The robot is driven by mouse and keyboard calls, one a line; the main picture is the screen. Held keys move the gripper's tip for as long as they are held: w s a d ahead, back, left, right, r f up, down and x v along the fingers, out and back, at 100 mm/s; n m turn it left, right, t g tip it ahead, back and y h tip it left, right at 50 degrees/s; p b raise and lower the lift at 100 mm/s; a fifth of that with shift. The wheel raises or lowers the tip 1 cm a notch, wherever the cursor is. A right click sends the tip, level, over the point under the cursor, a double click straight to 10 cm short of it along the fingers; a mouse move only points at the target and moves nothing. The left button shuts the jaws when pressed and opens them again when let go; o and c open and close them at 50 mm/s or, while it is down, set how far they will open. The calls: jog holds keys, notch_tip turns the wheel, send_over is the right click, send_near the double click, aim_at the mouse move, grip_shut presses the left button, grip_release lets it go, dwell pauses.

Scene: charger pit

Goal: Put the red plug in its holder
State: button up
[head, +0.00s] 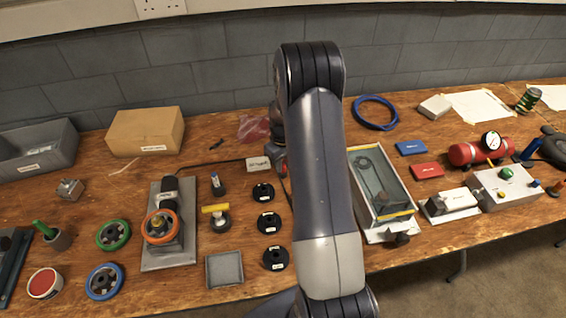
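I cannot pick out a red plug for certain. A small red piece (284,167) shows at the left edge of my arm, mostly hidden behind it. My gripper (279,158) is largely hidden behind my arm, beside a small white labelled block. Its fingers cannot be made out. Three round black labelled pieces (269,223) stand in a column left of my arm. I cannot tell whether one is the holder. A green peg (43,229) leans in a grey cup (58,239) at far left.
A grey plate with an orange handwheel (160,225), a yellow-handled valve (216,212) and a grey tray (224,269) lie on the left. A glass-topped box (380,185), a red cylinder (482,152) and a control box (504,188) are on the right.

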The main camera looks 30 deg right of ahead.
jog(key=o, duration=0.5)
jog(key=shift+o, duration=0.2)
notch_tip(320, 180, up, 11)
jog(key=shift+b, duration=0.4)
jog(key=shift+f, duration=0.2)
notch_tip(320, 180, down, 10)
jog(key=shift+f+p, duration=0.15)
jog(key=shift+p, duration=0.3)
jog(key=shift+r+p, duration=0.3)
jog(key=shift+p, duration=0.05)
